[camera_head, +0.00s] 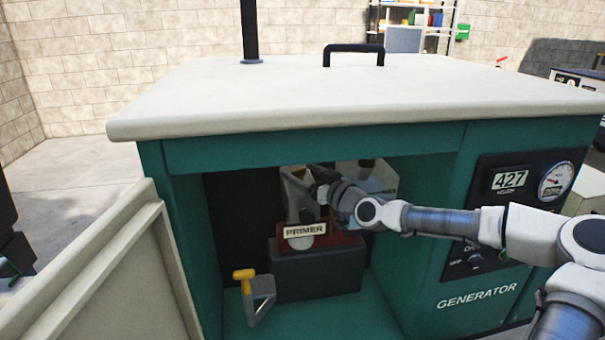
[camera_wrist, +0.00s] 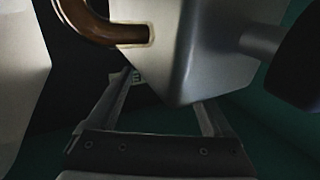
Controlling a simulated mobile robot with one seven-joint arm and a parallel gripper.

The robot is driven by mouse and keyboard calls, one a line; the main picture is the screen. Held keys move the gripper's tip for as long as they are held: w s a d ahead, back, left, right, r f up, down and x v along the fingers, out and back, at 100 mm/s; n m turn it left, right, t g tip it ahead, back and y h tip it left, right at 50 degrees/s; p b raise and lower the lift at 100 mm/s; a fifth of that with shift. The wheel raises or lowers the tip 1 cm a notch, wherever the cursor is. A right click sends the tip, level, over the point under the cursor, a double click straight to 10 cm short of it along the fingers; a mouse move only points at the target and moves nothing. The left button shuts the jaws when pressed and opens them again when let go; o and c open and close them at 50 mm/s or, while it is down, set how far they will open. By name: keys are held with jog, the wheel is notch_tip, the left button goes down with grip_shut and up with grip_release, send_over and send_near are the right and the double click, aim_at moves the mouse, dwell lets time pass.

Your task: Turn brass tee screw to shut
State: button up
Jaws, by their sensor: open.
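A yellow tee-shaped handle (camera_head: 244,275) stands on a grey bracket (camera_head: 261,296) at the lower left of the open generator bay; I cannot tell whether it is the brass tee screw. My gripper (camera_head: 318,183) reaches into the bay from the right, above and behind the red primer part (camera_head: 338,250). In the wrist view my gripper (camera_wrist: 164,92) is open, its fingers below a grey block (camera_wrist: 195,50). A brown curved pipe (camera_wrist: 108,30) enters the block at left and a black knob (camera_wrist: 298,65) sticks out at right. No tee screw is clear there.
The pale generator top (camera_head: 340,95) overhangs the bay. An open door panel (camera_head: 110,265) stands at left. The dark block (camera_head: 315,280) under the primer fills the middle of the bay. The control panel (camera_head: 520,205) is at right, behind my arm.

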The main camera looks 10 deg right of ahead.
jog(key=shift+c, duration=0.2)
grip_shut()
jog(key=shift+a+m+t+h, duration=0.1)
jog(key=shift+m+t+h, duration=0.2)
jog(key=shift+h, duration=0.1)
jog(key=shift+s+a+m+t+h+b, duration=0.15)
jog(key=shift+m+t+h, duration=0.1)
jog(key=shift+m+h, duration=0.4)
jog(key=shift+a+m+t+h+b, duration=0.15)
jog(key=shift+m+t+h, duration=0.15)
jog(key=shift+h, duration=0.65)
jog(key=shift+m+t+h+b, duration=0.25)
jog(key=shift+m+h+b, duration=0.65)
jog(key=shift+h, duration=0.4)
jog(key=shift+m+h+b, duration=0.35)
jog(key=shift+h+b, duration=0.05)
jog(key=shift+m+h+b, duration=0.4)
jog(key=shift+h+b, duration=0.25)
jog(key=shift+h, duration=0.05)
